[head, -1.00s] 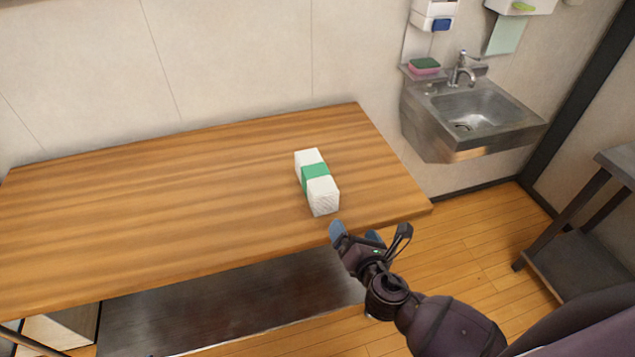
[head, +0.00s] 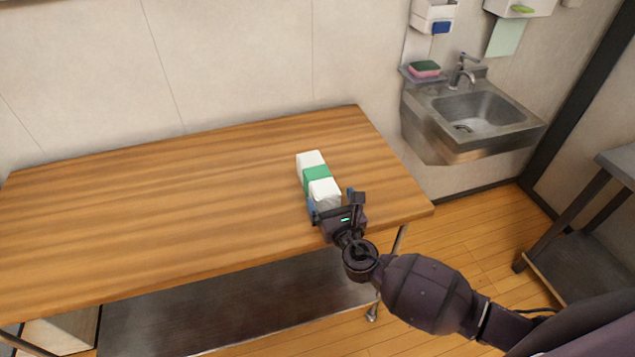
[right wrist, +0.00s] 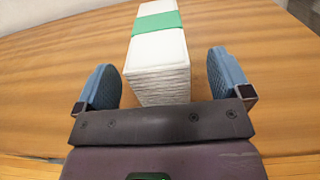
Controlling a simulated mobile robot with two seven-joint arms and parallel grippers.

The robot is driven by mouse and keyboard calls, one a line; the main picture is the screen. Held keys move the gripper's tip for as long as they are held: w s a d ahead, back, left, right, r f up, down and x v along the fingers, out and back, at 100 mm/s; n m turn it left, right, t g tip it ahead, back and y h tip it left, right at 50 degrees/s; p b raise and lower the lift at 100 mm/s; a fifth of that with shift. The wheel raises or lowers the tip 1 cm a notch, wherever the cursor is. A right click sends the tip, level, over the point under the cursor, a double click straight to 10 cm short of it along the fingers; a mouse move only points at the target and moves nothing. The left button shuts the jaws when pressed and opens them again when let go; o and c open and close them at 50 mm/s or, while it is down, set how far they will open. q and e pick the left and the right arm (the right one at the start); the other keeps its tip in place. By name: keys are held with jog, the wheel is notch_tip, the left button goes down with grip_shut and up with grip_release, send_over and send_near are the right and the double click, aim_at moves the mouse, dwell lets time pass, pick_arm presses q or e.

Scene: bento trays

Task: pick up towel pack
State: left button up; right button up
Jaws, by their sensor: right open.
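The towel pack (head: 316,174) is a white block with a green band, lying on the wooden table (head: 180,200) near its right end. My right gripper (head: 330,200) is at the near end of the pack, over the table's front edge. In the right wrist view, the near end of the towel pack (right wrist: 158,65) sits between the two blue fingers of my right gripper (right wrist: 165,85). The fingers are open, with a gap on each side of the pack. My left gripper is not in view.
A metal sink (head: 475,110) with a faucet hangs on the wall at the right. A dark shelf unit (head: 590,250) stands at the far right. The table's left and middle are clear. A lower shelf (head: 240,300) runs under the table.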

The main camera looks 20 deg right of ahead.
aim_at(325, 188)
jog(key=shift+w+a+f, duration=0.1)
jog(key=shift+w+a, duration=0.05)
jog(key=shift+w, duration=0.85)
jog(key=shift+w+a, duration=0.1)
jog(key=shift+w, duration=0.85)
jog(key=shift+c, duration=0.2)
jog(key=c, duration=1)
